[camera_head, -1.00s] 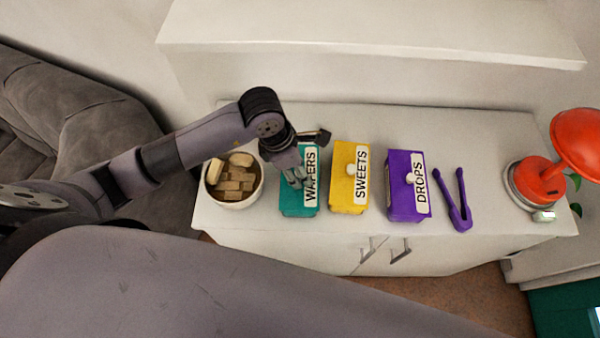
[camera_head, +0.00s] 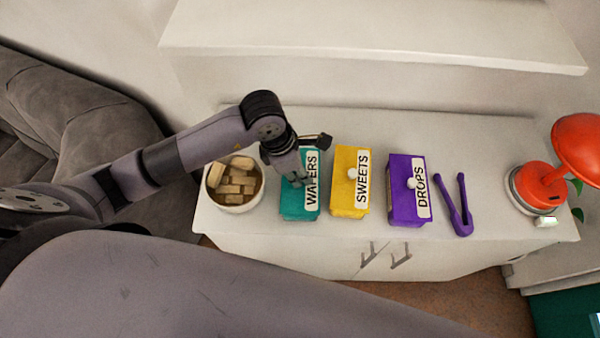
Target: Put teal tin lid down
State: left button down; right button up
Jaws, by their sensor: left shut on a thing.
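The teal tin (camera_head: 298,214), labelled WAFERS, stands on the white cabinet top, just right of the bowl. My left gripper (camera_head: 296,181) reaches down over it from the upper left. It is shut on the teal tin lid (camera_head: 290,203) near the middle, where its fingers hide the knob. The lid is at the tin's top; I cannot tell whether it rests on the rim or is slightly above it. My right gripper is not in view.
A white bowl (camera_head: 240,208) of wafers stands left of the tin. The cabinet top (camera_head: 440,135) is clear behind the tins.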

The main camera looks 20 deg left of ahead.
pick_arm(q)
notch_tip(320, 180, up, 20)
jog(key=b, duration=0.3)
jog(key=shift+b, duration=0.3)
